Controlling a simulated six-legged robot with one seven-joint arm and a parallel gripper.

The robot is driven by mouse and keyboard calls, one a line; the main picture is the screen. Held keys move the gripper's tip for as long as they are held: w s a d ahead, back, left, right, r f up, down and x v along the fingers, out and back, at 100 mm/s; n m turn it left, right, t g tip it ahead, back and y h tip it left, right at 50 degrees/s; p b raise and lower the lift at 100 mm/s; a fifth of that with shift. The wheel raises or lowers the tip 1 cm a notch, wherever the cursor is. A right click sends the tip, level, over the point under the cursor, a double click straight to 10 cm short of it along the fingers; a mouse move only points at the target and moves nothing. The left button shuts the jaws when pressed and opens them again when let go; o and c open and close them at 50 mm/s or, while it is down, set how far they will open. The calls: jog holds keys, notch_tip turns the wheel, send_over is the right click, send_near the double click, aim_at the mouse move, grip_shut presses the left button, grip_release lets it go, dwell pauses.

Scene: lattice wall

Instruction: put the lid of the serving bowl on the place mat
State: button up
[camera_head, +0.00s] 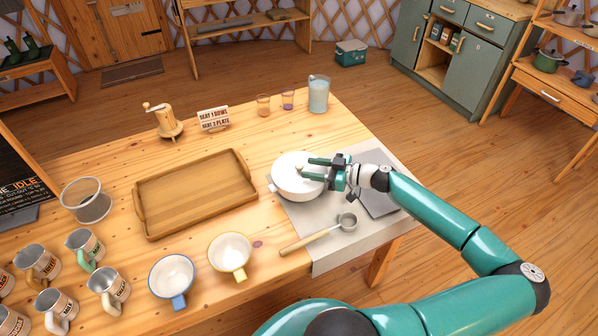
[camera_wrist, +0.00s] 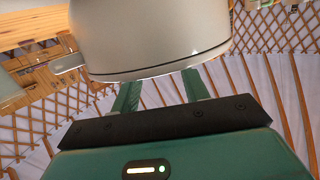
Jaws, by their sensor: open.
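The white serving bowl (camera_head: 290,190) stands on the table with its white lid (camera_head: 285,166) on top. A small pale knob shows on the lid. My gripper (camera_head: 311,168) reaches in from the right, its green fingers spread at the knob. I cannot tell whether they touch it. In the wrist view the pale bowl (camera_wrist: 150,45) fills the top and hides the fingertips. A grey place mat (camera_head: 379,202) lies just right of the bowl, partly hidden by my arm.
A pale cloth (camera_head: 330,247) lies under the bowl and hangs over the table edge. A ladle (camera_head: 346,222) lies in front of the bowl. A wooden tray (camera_head: 195,192) is to the left. A pitcher (camera_head: 318,94) and two cups stand behind.

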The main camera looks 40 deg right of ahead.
aim_at(299, 166)
jog(key=x, duration=0.4)
jog(key=shift+w+a+f, duration=0.1)
jog(key=shift+w+a, duration=0.05)
jog(key=shift+w, duration=0.2)
jog(key=shift+c, duration=0.3)
grip_shut()
jog(key=shift+r, duration=0.75)
jog(key=s+a+r, duration=0.8)
jog(key=s+r, duration=0.3)
jog(key=shift+s+r, duration=0.3)
jog(key=shift+s, duration=0.05)
